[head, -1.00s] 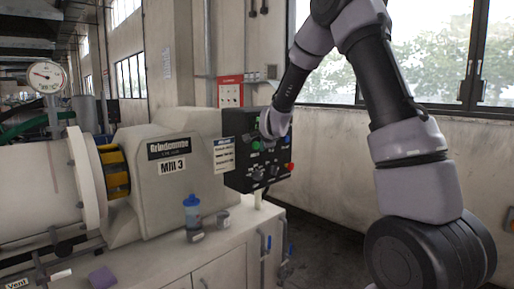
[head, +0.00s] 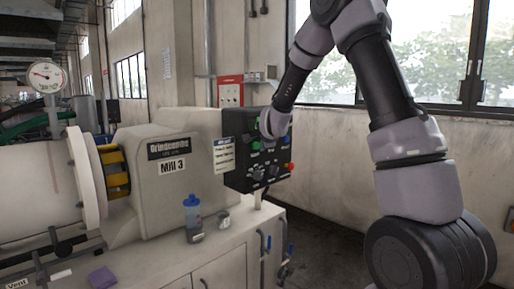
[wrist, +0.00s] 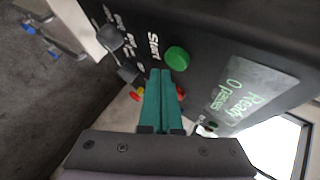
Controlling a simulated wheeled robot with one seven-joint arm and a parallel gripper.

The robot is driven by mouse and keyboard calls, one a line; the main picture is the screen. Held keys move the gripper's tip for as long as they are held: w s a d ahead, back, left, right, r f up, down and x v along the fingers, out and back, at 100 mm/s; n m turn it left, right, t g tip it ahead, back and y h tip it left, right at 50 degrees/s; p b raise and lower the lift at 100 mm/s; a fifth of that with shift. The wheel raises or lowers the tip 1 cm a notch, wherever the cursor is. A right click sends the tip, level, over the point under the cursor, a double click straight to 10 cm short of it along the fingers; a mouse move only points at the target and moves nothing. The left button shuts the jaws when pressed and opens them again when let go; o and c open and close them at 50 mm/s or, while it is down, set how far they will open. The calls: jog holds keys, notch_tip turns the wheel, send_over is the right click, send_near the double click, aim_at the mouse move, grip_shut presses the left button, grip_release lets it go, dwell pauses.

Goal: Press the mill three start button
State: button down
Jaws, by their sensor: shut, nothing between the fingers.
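The black control panel (head: 238,179) stands at the right end of the mill marked Mill 3 (head: 172,167). In the wrist view, the round green button (wrist: 177,58) sits on the dark panel face beside the word Start (wrist: 153,46). It also shows as a small green spot in the head view (head: 256,145). My gripper (wrist: 160,72) is shut and empty, its teal fingers side by side. In the wrist view its tips appear just beside the green button; I cannot tell whether they touch the panel. In the head view my wrist hides the fingertips.
A lit display (wrist: 243,95) reads Ready, 0 passes. Black knobs (wrist: 108,38) and a red stop button (head: 290,167) are also on the panel. A blue-capped bottle (head: 192,212) and a purple sponge-like block (head: 102,277) stand on the mill's base.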

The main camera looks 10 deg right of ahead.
dwell(0.3)
jog(key=shift+w+a, duration=0.25)
jog(key=shift+w, duration=0.1)
jog(key=shift+w+a, duration=0.3)
jog(key=shift+w, duration=0.05)
dwell(0.8)
jog(key=shift+s+d, duration=0.1)
jog(key=shift+s, duration=0.05)
jog(key=shift+s+d, duration=0.4)
jog(key=shift+s, duration=0.15)
jog(key=s+d, duration=0.1)
jog(key=s, duration=0.1)
jog(key=s+d, duration=0.2)
dwell(0.6)
dwell(0.5)
